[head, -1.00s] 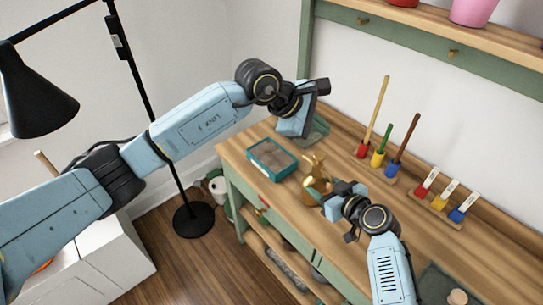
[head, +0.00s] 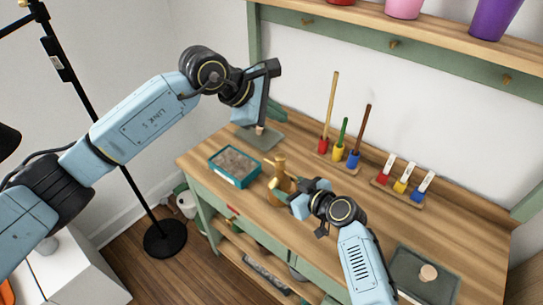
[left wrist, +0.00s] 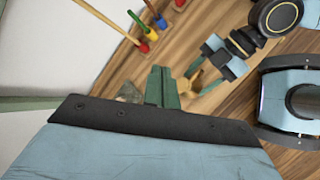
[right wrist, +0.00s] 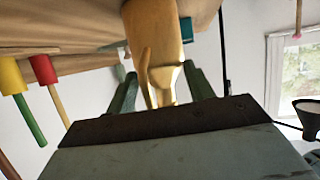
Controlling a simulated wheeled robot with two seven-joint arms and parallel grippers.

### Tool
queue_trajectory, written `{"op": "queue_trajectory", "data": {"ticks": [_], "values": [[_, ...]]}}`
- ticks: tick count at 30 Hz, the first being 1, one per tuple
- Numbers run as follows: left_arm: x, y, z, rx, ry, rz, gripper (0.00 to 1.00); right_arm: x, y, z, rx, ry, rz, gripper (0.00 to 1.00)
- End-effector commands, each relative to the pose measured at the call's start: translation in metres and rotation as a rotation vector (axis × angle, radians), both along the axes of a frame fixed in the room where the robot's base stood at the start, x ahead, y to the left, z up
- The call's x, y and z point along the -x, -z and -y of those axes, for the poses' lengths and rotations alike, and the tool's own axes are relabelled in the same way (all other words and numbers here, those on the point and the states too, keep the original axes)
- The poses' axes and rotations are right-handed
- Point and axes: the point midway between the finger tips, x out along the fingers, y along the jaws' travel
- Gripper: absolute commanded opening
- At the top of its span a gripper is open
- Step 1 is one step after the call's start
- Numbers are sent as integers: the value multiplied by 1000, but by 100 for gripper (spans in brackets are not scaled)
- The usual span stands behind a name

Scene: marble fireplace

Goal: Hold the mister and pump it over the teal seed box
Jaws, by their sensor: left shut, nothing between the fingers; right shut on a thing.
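The teal seed box (head: 229,178) lies on the bench, open at the top with brownish contents. The brass mister (head: 279,178) is upright just right of it. My right gripper (head: 296,199) is shut on the mister's body. In the right wrist view the mister (right wrist: 157,50) sits between the green fingers (right wrist: 155,92); I cannot tell whether its base touches the bench. My left gripper (head: 279,114) is shut and empty, above the bench behind the box. Its closed fingers (left wrist: 162,87) show in the left wrist view, with the mister beyond them.
A grey mat (head: 270,141) with a small cork-coloured piece lies behind the box. Another grey mat (head: 440,290) is at the front right. A shelf (head: 430,45) overhangs.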

Motion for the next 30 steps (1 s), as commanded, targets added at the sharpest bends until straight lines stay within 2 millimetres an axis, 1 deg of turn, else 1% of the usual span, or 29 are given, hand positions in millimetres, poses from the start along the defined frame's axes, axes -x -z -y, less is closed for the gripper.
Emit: {"op": "queue_trajectory", "data": {"ticks": [7, 11, 14, 22, 27, 30], "values": [[0, 3, 0, 0, 0, -3, 0, 1, 1, 0, 1, -1, -3, 20], [1, 11, 0, 1, 0, -6, 0, 1, 1, 0, 1, -1, -3, 20], [1, 22, 0, 1, -1, -6, 0, 1, 1, 0, 1, -1, -3, 20], [1, 61, 1, 0, 0, -6, 0, 1, 1, 0, 1, -1, -3, 20], [0, 79, 0, 0, -1, -3, 0, 1, 1, 0, 1, -1, -3, 20], [1, 86, 0, 0, 0, -4, 0, 1, 1, 0, 1, -1, -3, 20]]}}
